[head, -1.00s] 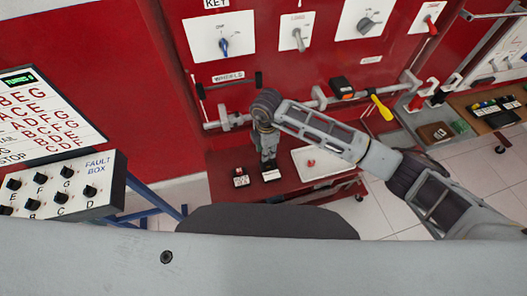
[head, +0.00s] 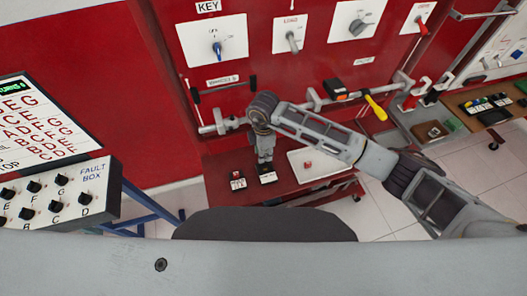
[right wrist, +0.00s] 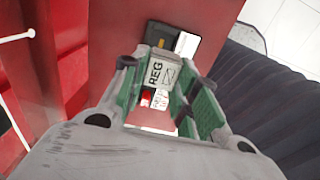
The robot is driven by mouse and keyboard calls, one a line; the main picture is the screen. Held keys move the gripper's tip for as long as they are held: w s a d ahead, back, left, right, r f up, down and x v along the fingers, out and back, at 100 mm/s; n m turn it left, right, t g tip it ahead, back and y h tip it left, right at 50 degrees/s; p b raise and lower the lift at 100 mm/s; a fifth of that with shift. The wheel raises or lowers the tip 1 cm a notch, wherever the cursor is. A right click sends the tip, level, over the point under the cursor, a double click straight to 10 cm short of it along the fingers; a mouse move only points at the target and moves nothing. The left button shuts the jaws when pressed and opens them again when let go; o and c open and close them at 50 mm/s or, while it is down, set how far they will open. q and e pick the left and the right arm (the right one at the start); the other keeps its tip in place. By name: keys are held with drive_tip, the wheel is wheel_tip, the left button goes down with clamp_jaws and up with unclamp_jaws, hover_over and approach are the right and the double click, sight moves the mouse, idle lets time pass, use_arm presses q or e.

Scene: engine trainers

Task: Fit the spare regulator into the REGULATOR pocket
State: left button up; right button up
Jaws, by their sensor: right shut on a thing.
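My right gripper (head: 264,160) points down over the red shelf. It is shut on a grey block marked REG, the regulator (right wrist: 156,73), between its green-sided fingers in the right wrist view. In the head view the fingers hide most of the regulator. A black holder (right wrist: 165,37) with a white label lies beyond the fingers in the wrist view. In the head view a white label (head: 267,178) shows just below the fingertips. I cannot tell whether the regulator touches the holder, and no pocket name is readable. My left gripper is out of view.
A black block with a red top (head: 237,180) stands left of the gripper. A white tray (head: 323,168) holding a small red item lies to the right. A grey rail (head: 217,128) and the red panel are behind. The fault box (head: 65,195) is at the left.

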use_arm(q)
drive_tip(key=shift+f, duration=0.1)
use_arm(e)
drive_tip(key=shift+f, duration=0.15)
